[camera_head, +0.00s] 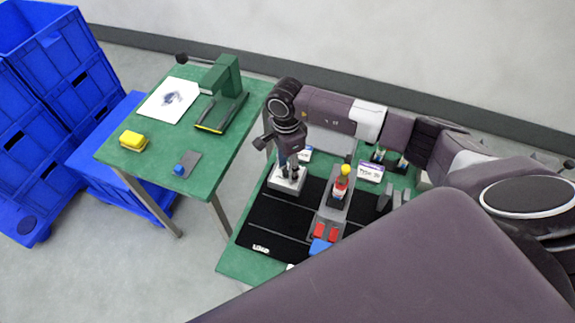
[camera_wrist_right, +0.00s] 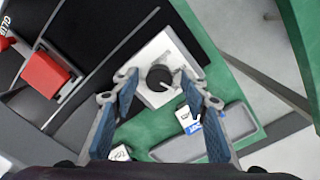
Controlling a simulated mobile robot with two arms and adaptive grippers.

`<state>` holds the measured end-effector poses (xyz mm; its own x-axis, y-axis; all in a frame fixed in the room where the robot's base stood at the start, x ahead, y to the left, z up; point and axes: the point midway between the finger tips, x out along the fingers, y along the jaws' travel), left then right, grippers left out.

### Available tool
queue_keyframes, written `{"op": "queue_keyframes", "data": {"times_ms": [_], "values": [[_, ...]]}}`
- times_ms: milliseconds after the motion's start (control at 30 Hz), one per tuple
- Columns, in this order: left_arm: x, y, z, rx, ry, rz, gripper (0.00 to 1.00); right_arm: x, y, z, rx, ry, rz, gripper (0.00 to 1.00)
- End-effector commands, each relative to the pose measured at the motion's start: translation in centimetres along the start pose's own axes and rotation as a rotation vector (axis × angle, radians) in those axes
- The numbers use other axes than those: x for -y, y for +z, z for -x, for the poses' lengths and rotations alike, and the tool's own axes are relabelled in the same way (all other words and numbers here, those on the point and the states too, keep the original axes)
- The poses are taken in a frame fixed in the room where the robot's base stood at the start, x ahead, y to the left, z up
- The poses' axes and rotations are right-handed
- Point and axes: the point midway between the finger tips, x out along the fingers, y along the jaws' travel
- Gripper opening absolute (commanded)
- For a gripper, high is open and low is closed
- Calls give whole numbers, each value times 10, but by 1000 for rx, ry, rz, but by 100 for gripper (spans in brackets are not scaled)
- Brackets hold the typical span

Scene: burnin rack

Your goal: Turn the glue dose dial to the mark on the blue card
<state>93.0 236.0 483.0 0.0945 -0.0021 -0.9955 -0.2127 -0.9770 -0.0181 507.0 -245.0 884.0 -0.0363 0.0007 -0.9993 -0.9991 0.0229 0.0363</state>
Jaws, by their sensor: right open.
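The glue dose dial is a black round knob (camera_wrist_right: 159,77) with a light pointer line, on a pale square box (camera_wrist_right: 153,93) in the right wrist view. In the head view the box (camera_head: 286,185) stands on the black mat, its knob mostly hidden by my right gripper (camera_head: 289,168). In the wrist view my right gripper (camera_wrist_right: 162,88) is open, its blue-padded fingers on either side of the knob; contact is unclear. A white card with a blue edge (camera_wrist_right: 188,122) lies beside the box, partly behind a finger; its mark is unreadable. My left gripper is not identifiable.
A grey tray (camera_wrist_right: 235,122) lies near the box. A second green table (camera_head: 215,160) stands left, with blue crates beyond.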

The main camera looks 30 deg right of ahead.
Motion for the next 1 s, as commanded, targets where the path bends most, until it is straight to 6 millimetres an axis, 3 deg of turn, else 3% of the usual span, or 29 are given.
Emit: {"op": "queue_keyframes", "data": {"times_ms": [167,533,767,1000], "values": [[0,0,0,-1,0,0,40,0,0,0,0,0,0,40],[0,1,0,2,0,0,40,0,0,0,0,0,0,0],[-1,2,-6,3,1,0,40,0,0,-1,-1,-1,20,0],[-2,5,-29,4,2,0,40,2,0,-5,-5,-4,129,0]]}}
